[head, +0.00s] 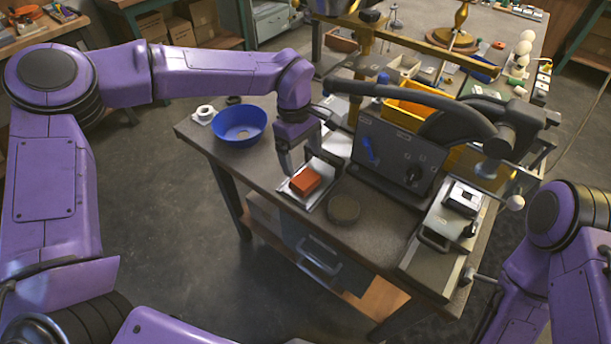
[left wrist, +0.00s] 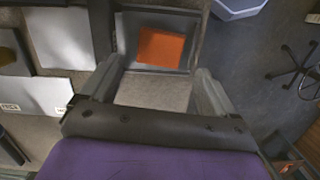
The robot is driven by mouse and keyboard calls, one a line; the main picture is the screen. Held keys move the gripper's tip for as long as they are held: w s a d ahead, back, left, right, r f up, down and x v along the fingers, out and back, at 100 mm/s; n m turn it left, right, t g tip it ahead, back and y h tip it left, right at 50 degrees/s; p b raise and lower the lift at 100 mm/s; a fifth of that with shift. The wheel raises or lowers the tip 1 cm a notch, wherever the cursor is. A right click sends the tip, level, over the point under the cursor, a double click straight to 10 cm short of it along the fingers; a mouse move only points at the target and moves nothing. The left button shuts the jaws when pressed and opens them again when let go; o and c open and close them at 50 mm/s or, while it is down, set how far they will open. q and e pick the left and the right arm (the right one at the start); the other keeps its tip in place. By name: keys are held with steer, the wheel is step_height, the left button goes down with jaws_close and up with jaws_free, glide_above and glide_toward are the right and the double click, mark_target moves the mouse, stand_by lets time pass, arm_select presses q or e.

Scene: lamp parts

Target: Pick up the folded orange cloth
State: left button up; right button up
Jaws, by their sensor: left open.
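The folded orange cloth (head: 304,180) lies on a shallow light-grey tray (head: 322,164) near the front edge of the workbench. It also shows as an orange square in the left wrist view (left wrist: 161,47). My left gripper (head: 298,158) is just behind and above the cloth, pointing down at the tray. In the left wrist view my left gripper (left wrist: 156,72) has its two fingers spread wide with nothing between them, and the cloth shows beyond the fingertips. The fingers do not appear to touch the cloth. My right arm shows at the right, but its gripper is out of view.
A blue bowl (head: 239,125) stands left of the tray. A dark round disc (head: 343,208) lies right of it. A grey machine with a sloped panel (head: 397,160) and long handle stands close behind. A yellow bin (head: 410,106) is further back.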

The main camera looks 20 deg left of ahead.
mark_target(305, 178)
arm_select(q)
steer(key=f, duration=0.2)
steer(key=f+p, duration=0.1)
steer(key=f, duration=0.3)
steer(key=shift+s+d+f, duration=0.2)
steer(key=shift+s+d, duration=0.1)
steer(key=shift+d, duration=0.05)
steer(key=c, duration=0.8)
